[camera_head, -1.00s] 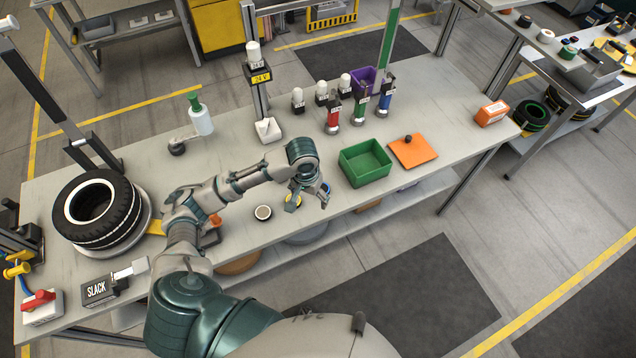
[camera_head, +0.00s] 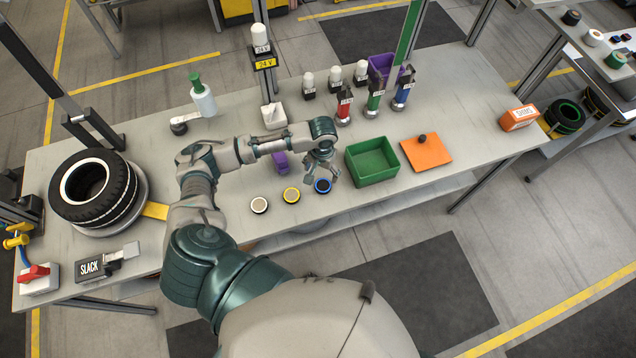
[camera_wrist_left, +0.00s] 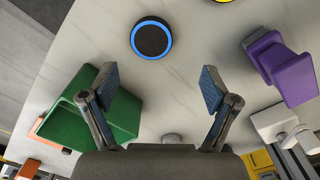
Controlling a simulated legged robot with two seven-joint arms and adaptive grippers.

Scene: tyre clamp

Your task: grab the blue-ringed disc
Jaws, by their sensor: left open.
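The blue-ringed disc (camera_head: 323,186) lies flat on the bench, dark in the middle with a blue rim. In the left wrist view the blue-ringed disc (camera_wrist_left: 151,38) is beyond the fingertips and left of the middle between them, not touched. My left gripper (camera_head: 321,172) is over the bench just behind the disc, its fingers pointing down. In the left wrist view my left gripper (camera_wrist_left: 164,88) has its fingers wide apart with nothing between them. My right gripper is not in view.
A yellow-ringed disc (camera_head: 291,196) and a white-ringed disc (camera_head: 259,205) lie left of the blue one. A green bin (camera_head: 372,178) stands close on the right, with an orange plate (camera_head: 426,151) beyond. A purple object (camera_head: 281,162) stands behind the arm.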

